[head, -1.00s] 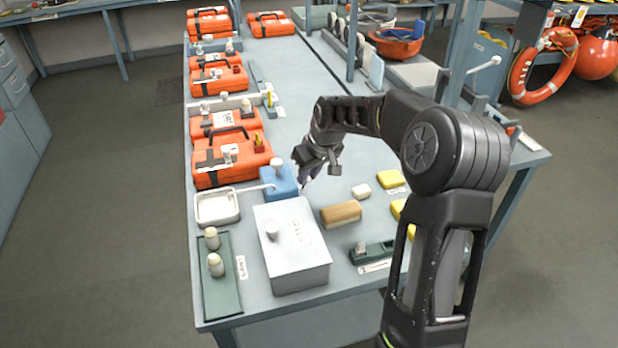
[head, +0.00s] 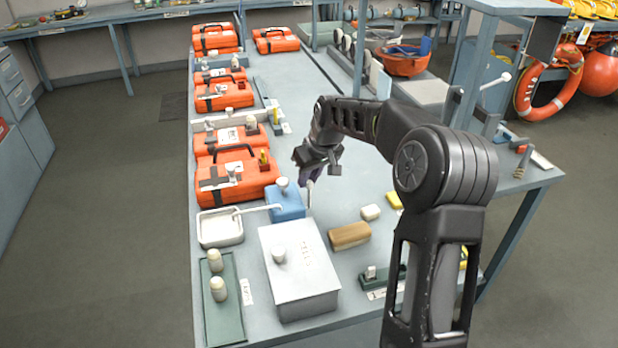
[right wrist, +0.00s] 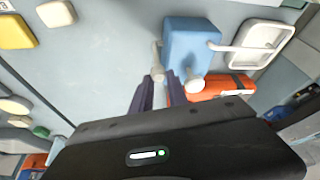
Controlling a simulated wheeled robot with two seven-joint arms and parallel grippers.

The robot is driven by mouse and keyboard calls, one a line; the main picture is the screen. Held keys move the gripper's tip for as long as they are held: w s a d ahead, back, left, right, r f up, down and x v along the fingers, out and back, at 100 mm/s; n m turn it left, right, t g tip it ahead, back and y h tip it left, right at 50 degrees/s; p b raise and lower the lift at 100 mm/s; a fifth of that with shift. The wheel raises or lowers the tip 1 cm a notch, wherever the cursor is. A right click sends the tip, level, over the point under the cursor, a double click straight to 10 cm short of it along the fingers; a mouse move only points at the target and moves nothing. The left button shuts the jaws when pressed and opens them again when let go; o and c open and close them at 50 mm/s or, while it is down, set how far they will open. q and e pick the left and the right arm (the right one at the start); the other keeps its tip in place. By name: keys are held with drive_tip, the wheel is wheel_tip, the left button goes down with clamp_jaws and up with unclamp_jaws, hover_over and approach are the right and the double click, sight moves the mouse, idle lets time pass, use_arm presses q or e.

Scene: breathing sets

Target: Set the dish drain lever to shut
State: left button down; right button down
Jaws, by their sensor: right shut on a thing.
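The dish (head: 220,228) is a shallow white tray at the left edge of the table. A thin white pipe joins it to a blue box (head: 287,207) with a white knob on top. The drain lever (head: 310,197) is a pale stick at the box's right side; it looks roughly upright in the head view. It also shows in the right wrist view (right wrist: 156,58), beside the blue box (right wrist: 190,48). My right gripper (right wrist: 163,75) is shut on the lever's end, with its dark fingers around it. In the head view the right gripper (head: 309,180) partly hides this contact. My left gripper is out of view.
A white lidded box (head: 300,275) stands just in front of the blue box. A brown block (head: 349,236) and a small white block (head: 370,212) lie to the right. Orange cases (head: 235,180) line the table's left side behind the dish.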

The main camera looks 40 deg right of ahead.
drive_tip(key=shift+w+d+r, duration=0.2)
drive_tip(key=shift+d, duration=0.1)
drive_tip(key=c, duration=1.8)
unclamp_jaws()
drive_tip(key=o, duration=0.3)
drive_tip(key=shift+w+d+f, duration=0.15)
drive_tip(key=shift+w+f, duration=0.1)
drive_tip(key=shift+o, duration=0.9)
drive_tip(key=shift+s, duration=0.15)
drive_tip(key=shift+r, duration=0.1)
drive_tip(key=b+v, duration=0.1)
drive_tip(key=v, duration=0.6)
drive_tip(key=shift+s+r, duration=0.2)
drive_tip(key=shift+r, duration=0.1)
